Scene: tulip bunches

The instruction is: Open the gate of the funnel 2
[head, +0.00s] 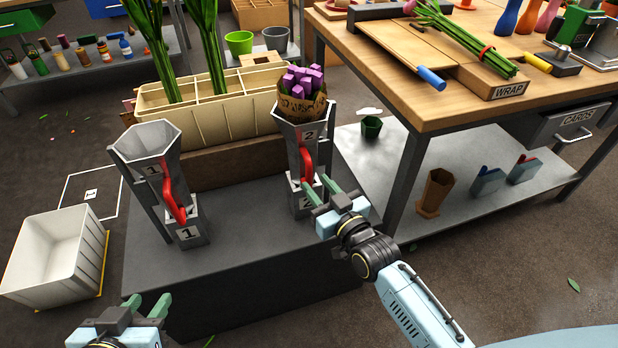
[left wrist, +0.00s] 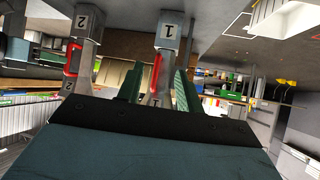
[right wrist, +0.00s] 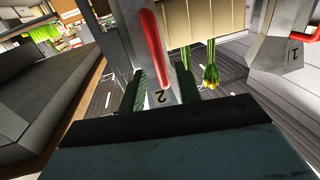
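Funnel 2 (head: 303,131) is a grey funnel marked 2 on a dark platform. A bunch of purple tulips (head: 303,80) in brown paper stands in its top. Its red lever (head: 306,164) hangs down the front and also shows in the right wrist view (right wrist: 152,38). My right gripper (head: 319,188) is open at the lever's lower end, with fingers on either side of it in the right wrist view; contact cannot be told. Funnel 1 (head: 143,142), empty at the top, has its own red lever (head: 172,195). My left gripper (head: 138,312) is open and empty, low at the front left.
A cream divided crate (head: 205,122) with green stems stands behind the funnels. A white bin (head: 55,255) is on the floor at left. The wooden workbench (head: 440,105) is close on the right. The dark platform (head: 245,235) is clear between the funnels.

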